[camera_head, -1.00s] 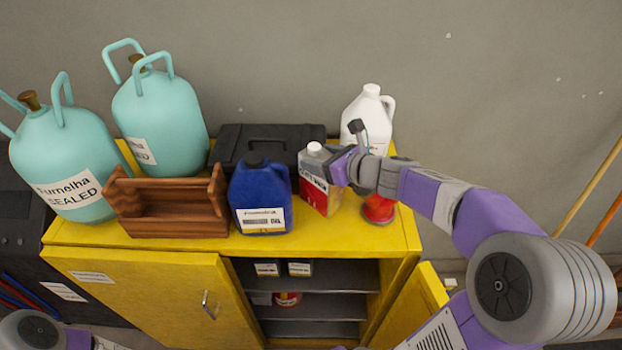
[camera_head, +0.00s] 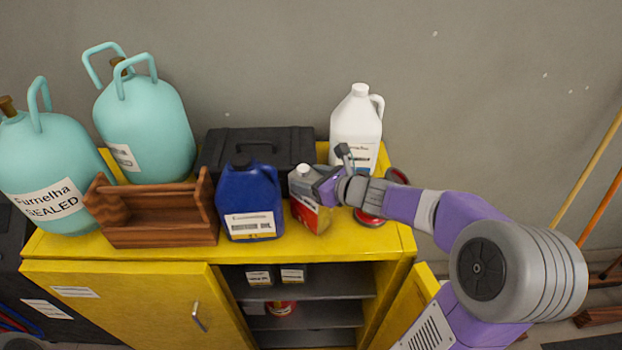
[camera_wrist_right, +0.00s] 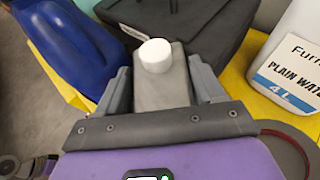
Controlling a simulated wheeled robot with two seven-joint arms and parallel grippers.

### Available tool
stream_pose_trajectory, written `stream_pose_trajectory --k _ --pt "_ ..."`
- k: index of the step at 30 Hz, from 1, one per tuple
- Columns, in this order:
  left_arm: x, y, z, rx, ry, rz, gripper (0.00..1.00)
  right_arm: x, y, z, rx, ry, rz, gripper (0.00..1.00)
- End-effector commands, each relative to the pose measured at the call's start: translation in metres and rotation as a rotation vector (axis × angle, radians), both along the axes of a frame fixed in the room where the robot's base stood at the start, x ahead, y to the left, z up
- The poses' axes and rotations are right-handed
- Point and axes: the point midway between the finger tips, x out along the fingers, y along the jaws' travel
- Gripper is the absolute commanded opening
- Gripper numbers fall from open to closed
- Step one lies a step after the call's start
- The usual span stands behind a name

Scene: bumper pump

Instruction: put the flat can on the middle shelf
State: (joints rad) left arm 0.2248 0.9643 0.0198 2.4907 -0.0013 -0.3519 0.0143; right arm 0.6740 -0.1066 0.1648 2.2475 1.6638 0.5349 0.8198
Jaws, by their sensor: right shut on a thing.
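The flat can (camera_head: 312,215), grey and red with a white cap, is over the yellow cabinet's top, slightly tilted in the head view. My right gripper (camera_head: 328,188) is shut on its upper part. In the right wrist view the can's grey top and white cap (camera_wrist_right: 155,56) show between the two fingers. I cannot tell if the can's base touches the cabinet top. The middle shelf (camera_head: 335,314) is inside the open cabinet below, with a red round item (camera_head: 281,308) on it. My left gripper is out of view.
A blue jug (camera_head: 249,205) stands just left of the can, a black case (camera_head: 285,148) behind, a white jug (camera_head: 356,120) behind right. A red round object (camera_head: 369,217) is beside it.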

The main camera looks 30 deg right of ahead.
Motion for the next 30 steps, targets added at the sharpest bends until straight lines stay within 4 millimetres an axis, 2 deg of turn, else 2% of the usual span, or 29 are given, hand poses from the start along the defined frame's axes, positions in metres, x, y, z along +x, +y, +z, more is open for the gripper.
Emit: stream_pose_trajectory --k 1,2,6,18,23,30 --pt "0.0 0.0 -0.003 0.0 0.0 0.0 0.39 0.001 0.0 0.0 0.0 -0.006 0.001 0.0" --pt "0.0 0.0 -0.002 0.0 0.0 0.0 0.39 0.0 0.0 -0.002 0.0 0.0 0.0 0.73" --pt "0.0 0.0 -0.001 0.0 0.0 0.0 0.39 0.0 0.0 -0.001 0.0 0.0 -0.001 0.93" --pt "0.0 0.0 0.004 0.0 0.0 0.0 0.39 -0.001 -0.001 0.005 0.0 0.0 -0.001 0.93" --pt "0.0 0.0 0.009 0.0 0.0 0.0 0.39 -0.027 -0.007 0.016 -0.004 -0.002 -0.003 0.93" --pt "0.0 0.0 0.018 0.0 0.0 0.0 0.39 -0.075 -0.019 0.036 -0.003 -0.003 -0.005 0.93"
